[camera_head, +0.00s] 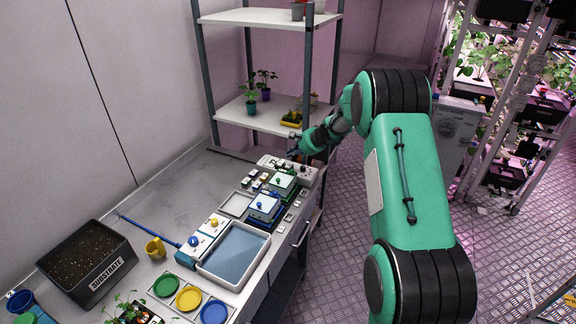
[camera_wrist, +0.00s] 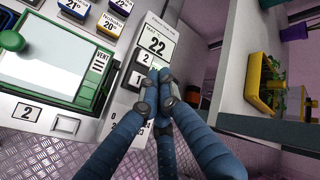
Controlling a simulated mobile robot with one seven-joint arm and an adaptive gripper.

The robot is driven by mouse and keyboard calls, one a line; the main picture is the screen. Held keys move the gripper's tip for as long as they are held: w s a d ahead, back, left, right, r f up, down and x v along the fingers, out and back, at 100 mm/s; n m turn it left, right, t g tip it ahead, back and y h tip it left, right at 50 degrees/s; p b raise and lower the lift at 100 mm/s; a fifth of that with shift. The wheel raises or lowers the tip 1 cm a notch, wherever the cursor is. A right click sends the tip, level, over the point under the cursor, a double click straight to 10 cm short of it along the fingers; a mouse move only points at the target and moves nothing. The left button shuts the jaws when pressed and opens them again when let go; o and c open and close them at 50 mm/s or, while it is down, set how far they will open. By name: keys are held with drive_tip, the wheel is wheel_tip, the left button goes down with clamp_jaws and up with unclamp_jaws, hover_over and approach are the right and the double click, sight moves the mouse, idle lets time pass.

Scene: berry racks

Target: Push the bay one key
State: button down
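A pale control panel (camera_wrist: 126,70) fills the middle of the wrist view. Its display (camera_wrist: 156,40) reads 22. Small numbered plates (camera_wrist: 143,57) sit below the display, and one reads 2. In the head view my gripper (camera_head: 294,153) is at the bench's far end, beside the white panel box (camera_head: 306,171).
In the wrist view, a green-framed bay (camera_wrist: 60,65) with a plate marked 2 lies left of the panel. A yellow planter (camera_wrist: 262,85) stands on a shelf at right. In the head view, a blue-lidded unit (camera_head: 264,208), a tray (camera_head: 234,256) and a substrate box (camera_head: 88,262) are on the bench.

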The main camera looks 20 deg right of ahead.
drive_tip(key=shift+r+p, duration=0.45)
drive_tip(key=shift+r, duration=0.9)
drive_tip(key=s+a+r+n+g, duration=0.1)
drive_tip(key=s+a+r+n, duration=0.1)
drive_tip(key=s+a+r, duration=0.5)
drive_tip(key=s+a+r+n, duration=0.3)
drive_tip(key=s+r, duration=0.5)
drive_tip(key=s, duration=0.4)
drive_tip(key=s+a+r+n+g, duration=0.1)
drive_tip(key=s+a+r+n, duration=0.1)
drive_tip(key=s+a+r, duration=0.5)
drive_tip(key=s+d+r+n+h, duration=0.1)
drive_tip(key=s+n+h, duration=0.3)
drive_tip(key=s, duration=3.4)
drive_tip(key=shift+s+d+n+g, duration=0.15)
drive_tip(key=shift+d+n+g, duration=0.15)
drive_tip(key=shift+n, duration=0.4)
